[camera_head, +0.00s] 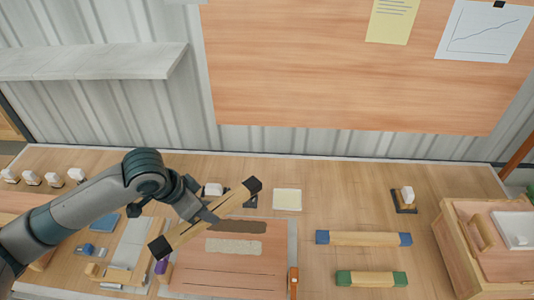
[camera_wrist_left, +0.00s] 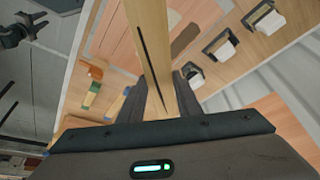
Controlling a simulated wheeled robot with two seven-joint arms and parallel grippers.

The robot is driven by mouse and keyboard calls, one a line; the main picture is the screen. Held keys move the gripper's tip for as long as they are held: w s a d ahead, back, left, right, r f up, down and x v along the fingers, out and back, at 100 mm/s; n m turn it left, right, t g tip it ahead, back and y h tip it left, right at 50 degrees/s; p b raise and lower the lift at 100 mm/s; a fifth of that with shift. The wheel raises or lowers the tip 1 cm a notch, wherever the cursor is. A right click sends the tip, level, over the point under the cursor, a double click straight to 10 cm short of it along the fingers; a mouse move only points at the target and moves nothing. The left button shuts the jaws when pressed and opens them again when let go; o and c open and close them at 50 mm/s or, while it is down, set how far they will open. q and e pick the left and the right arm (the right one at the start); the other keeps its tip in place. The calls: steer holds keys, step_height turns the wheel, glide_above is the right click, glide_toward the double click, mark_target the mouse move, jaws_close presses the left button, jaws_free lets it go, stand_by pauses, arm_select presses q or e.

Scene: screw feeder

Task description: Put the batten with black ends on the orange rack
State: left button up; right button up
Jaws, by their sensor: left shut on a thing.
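The batten with black ends (camera_head: 181,237) is a pale wooden bar with a black block at each end. My left gripper (camera_head: 208,213) is shut on its middle and holds it tilted, upper end to the right, in front of the dark-streaked board. In the left wrist view the batten (camera_wrist_left: 150,35) runs up between the fingers of the left gripper (camera_wrist_left: 161,88), and its ends are not visible. A small orange piece (camera_head: 293,279) stands at the board's right edge; I cannot tell whether it belongs to the orange rack.
A batten with blue ends (camera_head: 363,239) and one with green ends (camera_head: 371,279) lie to the right. A wooden box (camera_head: 467,252) stands at the far right. A white block (camera_head: 407,194) sits near the back.

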arm_select(q)
steer(key=w+a+r+n+y, duration=0.1)
steer(key=w+a+r+n, duration=0.1)
steer(key=r+n, duration=0.2)
steer(key=w+a+r+n+t+y, duration=0.1)
steer(key=w+r+n+y, duration=0.1)
steer(key=r+n, duration=0.3)
steer(key=shift+w+a+r, duration=0.15)
steer(key=shift+a+r, duration=0.2)
steer(key=shift+r, duration=1.3)
steer(key=shift+d+t, duration=0.1)
steer(key=shift+t, duration=0.2)
